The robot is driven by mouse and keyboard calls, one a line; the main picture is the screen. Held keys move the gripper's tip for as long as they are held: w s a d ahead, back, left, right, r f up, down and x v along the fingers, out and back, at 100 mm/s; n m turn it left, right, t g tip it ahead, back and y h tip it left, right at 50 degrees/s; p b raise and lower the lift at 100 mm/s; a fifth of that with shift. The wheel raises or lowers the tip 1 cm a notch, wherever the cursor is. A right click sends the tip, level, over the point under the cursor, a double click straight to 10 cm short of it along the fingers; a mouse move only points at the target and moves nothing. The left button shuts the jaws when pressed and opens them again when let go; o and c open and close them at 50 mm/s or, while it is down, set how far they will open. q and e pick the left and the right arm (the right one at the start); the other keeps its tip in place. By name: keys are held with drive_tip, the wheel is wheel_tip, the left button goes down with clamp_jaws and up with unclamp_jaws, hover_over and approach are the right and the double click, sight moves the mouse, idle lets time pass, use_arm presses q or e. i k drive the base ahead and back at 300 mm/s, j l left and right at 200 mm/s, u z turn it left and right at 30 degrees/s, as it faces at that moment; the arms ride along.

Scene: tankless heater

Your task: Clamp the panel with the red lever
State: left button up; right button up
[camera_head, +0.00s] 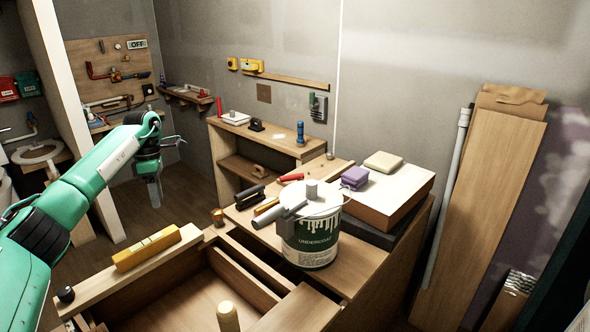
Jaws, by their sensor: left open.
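A wooden panel (128,62) with pipes and an "OFF" sign is on the back wall at the far left. It carries a red, lever-like part (96,73) at its left side. A red-handled item (290,177) lies on the workbench behind the paint can; I cannot tell which red part is the lever. My green left arm comes in from the left. My left gripper (155,196) points down, open and empty, over the floor between the panel and the workbench, apart from both. My right gripper is out of view.
An undercoat can (309,240) stands on the workbench, with purple sponges (355,178) on boards behind it. A yellow level (146,249) lies on the front left beam. A low shelf (262,140) stands at the back. Tall boards (480,190) lean at right. Floor at left is clear.

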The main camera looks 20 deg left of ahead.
sight(300, 176)
drive_tip(key=i+l, duration=0.6)
drive_tip(key=i, duration=0.15)
drive_tip(key=i+l, duration=0.6)
drive_tip(key=i, duration=0.15)
